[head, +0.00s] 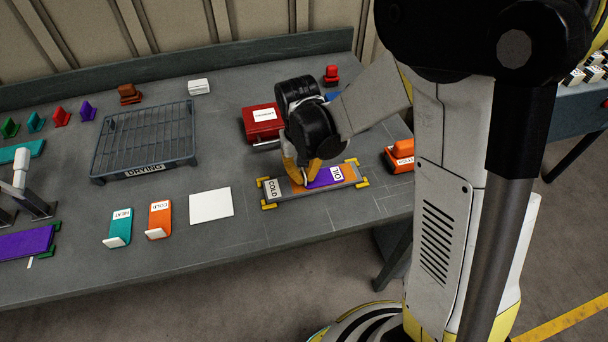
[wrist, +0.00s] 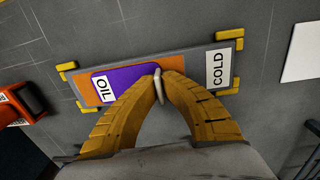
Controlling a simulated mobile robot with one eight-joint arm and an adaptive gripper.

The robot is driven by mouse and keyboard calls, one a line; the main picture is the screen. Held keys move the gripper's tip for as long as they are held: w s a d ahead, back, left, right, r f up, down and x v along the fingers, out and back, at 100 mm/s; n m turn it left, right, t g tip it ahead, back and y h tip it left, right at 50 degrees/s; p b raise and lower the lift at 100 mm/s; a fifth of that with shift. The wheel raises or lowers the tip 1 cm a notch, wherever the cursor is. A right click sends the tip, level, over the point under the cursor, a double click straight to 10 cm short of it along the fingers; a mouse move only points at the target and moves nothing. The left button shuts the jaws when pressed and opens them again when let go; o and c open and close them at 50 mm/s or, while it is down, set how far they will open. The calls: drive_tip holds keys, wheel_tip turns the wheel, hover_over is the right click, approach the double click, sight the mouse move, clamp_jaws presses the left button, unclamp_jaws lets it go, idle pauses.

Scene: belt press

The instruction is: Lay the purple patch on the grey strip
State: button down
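The purple patch (head: 325,178), marked OIL, lies over an orange piece (head: 348,172) on the grey strip (head: 284,188), whose end is marked COLD. In the wrist view the purple patch (wrist: 124,80) runs along the strip, with orange showing around it and the bare grey strip (wrist: 237,58) at the COLD end. My gripper (head: 304,180) is over the strip at the patch's end nearer the COLD label. In the wrist view its yellow fingertips (wrist: 158,74) are closed on a thin pale tab at that end. Whether the patch's underside touches fully is hidden.
Yellow corner brackets (head: 362,182) frame the strip. A red box (head: 262,122) stands behind my gripper, and an orange block (head: 400,155) stands right of the strip. A white square (head: 211,205) lies to the left. A drying rack (head: 145,140) stands further left.

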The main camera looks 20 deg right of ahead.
drive_tip(key=c, duration=1.5)
unclamp_jaws()
drive_tip(key=shift+c, duration=0.2)
wheel_tip(320, 180, up, 12)
drive_tip(key=shift+a, duration=0.3)
